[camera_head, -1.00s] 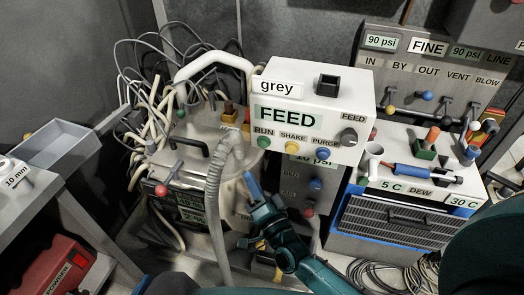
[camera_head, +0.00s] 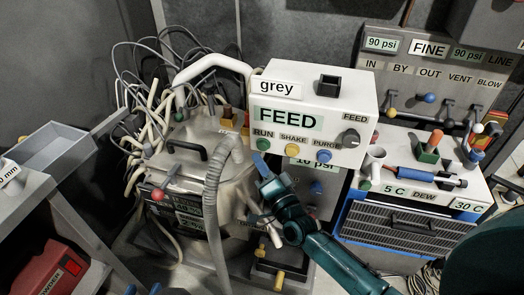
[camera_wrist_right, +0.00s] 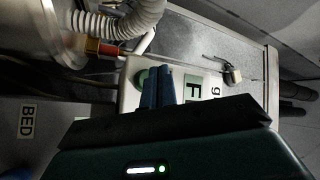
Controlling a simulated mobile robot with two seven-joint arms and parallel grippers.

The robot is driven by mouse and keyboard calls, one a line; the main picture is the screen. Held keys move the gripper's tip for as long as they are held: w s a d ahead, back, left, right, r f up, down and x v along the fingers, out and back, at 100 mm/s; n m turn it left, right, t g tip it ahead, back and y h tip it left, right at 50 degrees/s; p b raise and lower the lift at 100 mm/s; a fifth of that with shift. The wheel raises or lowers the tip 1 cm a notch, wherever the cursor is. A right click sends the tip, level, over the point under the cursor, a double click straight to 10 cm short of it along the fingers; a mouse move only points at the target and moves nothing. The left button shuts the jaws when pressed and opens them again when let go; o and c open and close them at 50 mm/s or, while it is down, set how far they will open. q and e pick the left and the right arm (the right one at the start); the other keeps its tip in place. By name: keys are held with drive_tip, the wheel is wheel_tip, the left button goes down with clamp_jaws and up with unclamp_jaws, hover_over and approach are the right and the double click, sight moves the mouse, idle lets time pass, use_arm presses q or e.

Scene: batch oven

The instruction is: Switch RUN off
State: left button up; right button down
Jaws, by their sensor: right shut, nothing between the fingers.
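The white FEED box (camera_head: 350,98) has a green RUN button (camera_head: 263,144) at the lower left of its front, under the RUN label. My right gripper (camera_head: 260,160) is shut and empty, with its blue fingertips just below the RUN button. In the right wrist view, the shut blue fingers (camera_wrist_right: 158,86) overlap the edge of the green button (camera_wrist_right: 141,78); I cannot tell whether they touch it. Two blue tips at the bottom edge of the head view look like my left gripper (camera_head: 143,289); most of it is cut off.
Yellow SHAKE (camera_head: 294,150) and blue PURGE (camera_head: 324,156) buttons sit right of RUN. A grey corrugated hose (camera_head: 212,195) hangs close to the left. The grey FEED knob (camera_head: 351,138) is farther right.

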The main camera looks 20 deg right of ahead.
sight(257, 145)
drive_tip(key=shift+w+d, duration=0.4)
drive_tip(key=shift+w, duration=0.15)
drive_tip(key=shift+w+d, duration=0.1)
drive_tip(key=shift+w, duration=0.05)
idle(1.6)
drive_tip(key=shift+w+d+b, duration=0.15)
drive_tip(key=shift+w+b, duration=0.05)
drive_tip(key=shift+b, duration=0.1)
drive_tip(key=shift+w+d, duration=0.25)
drive_tip(key=shift+w, duration=0.1)
idle(0.7)
idle(0.3)
drive_tip(key=shift+s+a, duration=0.5)
drive_tip(key=shift+s, duration=0.2)
drive_tip(key=shift+p, duration=0.3)
